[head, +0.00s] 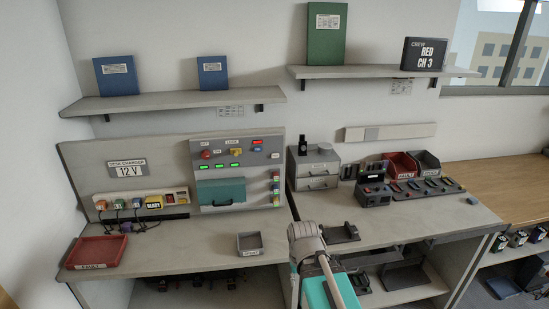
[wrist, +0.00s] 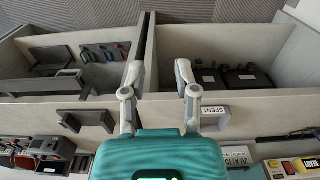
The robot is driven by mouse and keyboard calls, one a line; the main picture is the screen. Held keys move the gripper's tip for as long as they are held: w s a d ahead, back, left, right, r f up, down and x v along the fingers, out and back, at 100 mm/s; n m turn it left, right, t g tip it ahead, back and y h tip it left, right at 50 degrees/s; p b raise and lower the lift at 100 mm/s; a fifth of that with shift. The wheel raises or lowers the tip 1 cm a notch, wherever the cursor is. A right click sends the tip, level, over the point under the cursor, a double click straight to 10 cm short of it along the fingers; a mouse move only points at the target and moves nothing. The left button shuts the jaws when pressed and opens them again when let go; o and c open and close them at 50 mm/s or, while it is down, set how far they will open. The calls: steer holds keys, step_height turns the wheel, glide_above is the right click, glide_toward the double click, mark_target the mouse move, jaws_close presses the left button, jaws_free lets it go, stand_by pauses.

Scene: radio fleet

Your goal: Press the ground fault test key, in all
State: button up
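A grey test panel (head: 236,174) stands upright at the back of the left bench. It carries a red knob, a yellow switch, small red, blue and white keys, green lit displays and a teal cover. A column of small coloured keys (head: 276,188) runs down its right side. The key labels are too small to read, so I cannot tell which is the ground fault test key. My gripper (wrist: 159,80) is open and empty in the wrist view, above the benches. My arm rises at the bottom middle of the head view; its fingers cannot be made out there.
A red tray (head: 97,252) and a small grey tray (head: 250,243) sit on the left bench, with the 12 V charger (head: 130,187) behind. The right bench holds a drawer box (head: 317,168), radio stands and bins. Shelves overhang both benches.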

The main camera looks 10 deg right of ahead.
jaws_close()
steer(key=shift+d, duration=0.1)
stand_by(1.0)
